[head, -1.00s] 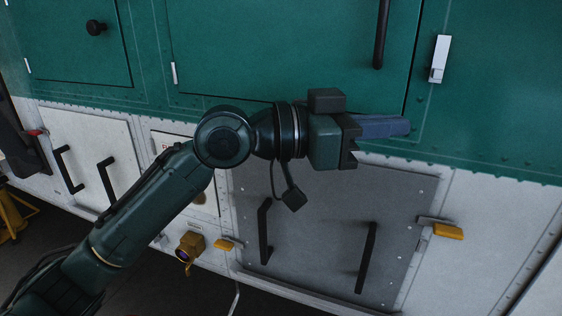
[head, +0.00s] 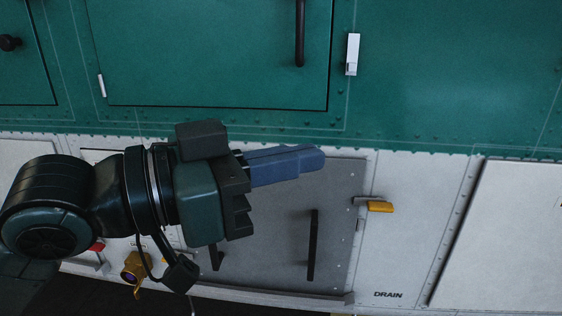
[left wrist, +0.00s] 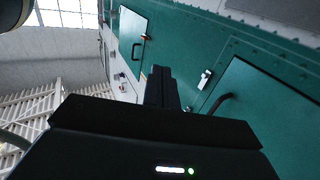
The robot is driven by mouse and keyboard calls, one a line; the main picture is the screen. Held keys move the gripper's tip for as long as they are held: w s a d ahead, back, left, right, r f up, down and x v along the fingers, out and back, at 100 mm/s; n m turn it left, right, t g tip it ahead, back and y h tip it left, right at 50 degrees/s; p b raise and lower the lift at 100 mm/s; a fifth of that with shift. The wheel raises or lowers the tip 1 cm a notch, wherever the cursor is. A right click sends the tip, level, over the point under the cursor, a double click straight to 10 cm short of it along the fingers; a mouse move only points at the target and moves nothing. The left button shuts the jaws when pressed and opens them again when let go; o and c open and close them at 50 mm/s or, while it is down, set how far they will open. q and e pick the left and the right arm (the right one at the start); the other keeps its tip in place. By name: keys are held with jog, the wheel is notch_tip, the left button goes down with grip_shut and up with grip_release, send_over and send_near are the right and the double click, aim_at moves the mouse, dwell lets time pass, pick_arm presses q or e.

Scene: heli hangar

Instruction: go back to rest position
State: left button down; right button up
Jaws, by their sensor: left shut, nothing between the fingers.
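My left gripper (head: 288,164) comes in from the left in the head view, its blue-grey fingers pointing right. The fingers are together with nothing between them. It shows in front of the helicopter's side, over the top of a grey panel (head: 265,262) with black handles. In the left wrist view the fingers (left wrist: 160,86) show as a dark closed block, with the green side of the helicopter beyond. My right gripper is in neither view.
The green upper side (head: 440,75) has a closed hatch (head: 190,50) with a black handle and a white latch (head: 352,54). A yellow latch (head: 380,207) sits right of the grey panel. A brass fitting (head: 133,268) is low at left. The left wrist view shows white stairs (left wrist: 35,110).

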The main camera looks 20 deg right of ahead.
pick_arm(q)
jog(key=w+a+f+n+t+y, duration=0.2)
jog(key=w+a+f+n+t, duration=0.2)
jog(key=f, duration=0.4)
jog(key=w+a+f+n+t+y, duration=0.25)
jog(key=w+f+n, duration=0.2)
jog(key=f, duration=0.25)
jog(key=w+a+f+n+t+y, duration=0.1)
jog(key=w+a+f+n+t, duration=0.3)
jog(key=f, duration=0.4)
jog(key=s+a+f+y, duration=0.3)
jog(key=s+a+f, duration=0.1)
jog(key=f, duration=0.4)
jog(key=s+a+f+n+g+y+p, duration=0.1)
jog(key=s+a+f+y, duration=0.2)
jog(key=f, duration=0.6)
jog(key=s+a+f+y, duration=0.3)
jog(key=s+a+f, duration=0.4)
jog(key=s+f, duration=0.1)
jog(key=shift+a+f, duration=0.15)
jog(key=shift+f, duration=0.6)
jog(key=shift+g, duration=0.35)
